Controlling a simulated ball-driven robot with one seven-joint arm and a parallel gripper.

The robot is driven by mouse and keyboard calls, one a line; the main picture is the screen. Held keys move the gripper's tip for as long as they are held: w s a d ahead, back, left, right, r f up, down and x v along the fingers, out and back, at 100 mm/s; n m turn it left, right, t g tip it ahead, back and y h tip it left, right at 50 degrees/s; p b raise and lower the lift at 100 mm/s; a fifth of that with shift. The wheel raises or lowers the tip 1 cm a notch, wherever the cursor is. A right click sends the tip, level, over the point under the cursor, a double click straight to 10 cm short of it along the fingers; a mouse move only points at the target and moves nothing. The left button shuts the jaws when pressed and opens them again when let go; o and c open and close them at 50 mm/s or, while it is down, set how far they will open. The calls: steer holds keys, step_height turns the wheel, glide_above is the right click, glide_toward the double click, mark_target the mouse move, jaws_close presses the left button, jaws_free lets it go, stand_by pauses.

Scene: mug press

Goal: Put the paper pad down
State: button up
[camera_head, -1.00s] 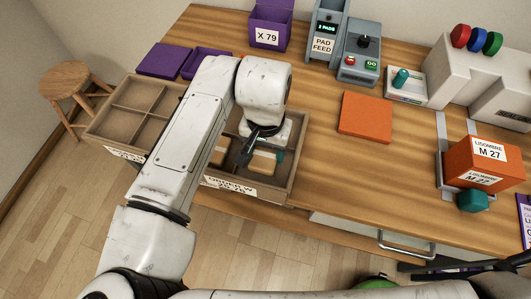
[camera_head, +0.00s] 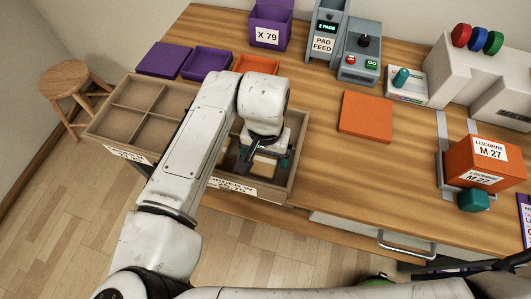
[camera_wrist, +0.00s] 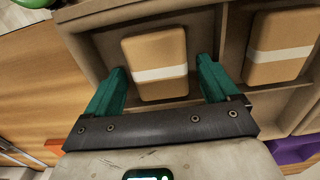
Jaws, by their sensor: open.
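A paper pad (camera_wrist: 155,48), brown with a white band, lies flat in a compartment of the wooden tray (camera_head: 291,172). My gripper (camera_wrist: 162,68) is open, with one green finger on each side of the pad's near end in the wrist view and a visible gap at each side. A second banded pad (camera_wrist: 281,45) lies in the neighbouring compartment. In the head view my gripper (camera_head: 264,160) is low over the tray's front right compartment, and the pad (camera_head: 264,168) shows partly under it. My arm hides much of the tray's middle.
Left tray compartments (camera_head: 122,122) look empty. Purple trays (camera_head: 206,63), an orange tray (camera_head: 257,62) and a purple X 79 box (camera_head: 268,35) stand behind. The pad feed machine (camera_head: 325,38) is at the back. An orange slab (camera_head: 366,116) lies on the table, right.

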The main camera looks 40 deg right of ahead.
mark_target(266, 158)
step_height(266, 158, up, 12)
steer(key=shift+r, duration=0.15)
stand_by(0.5)
stand_by(2.1)
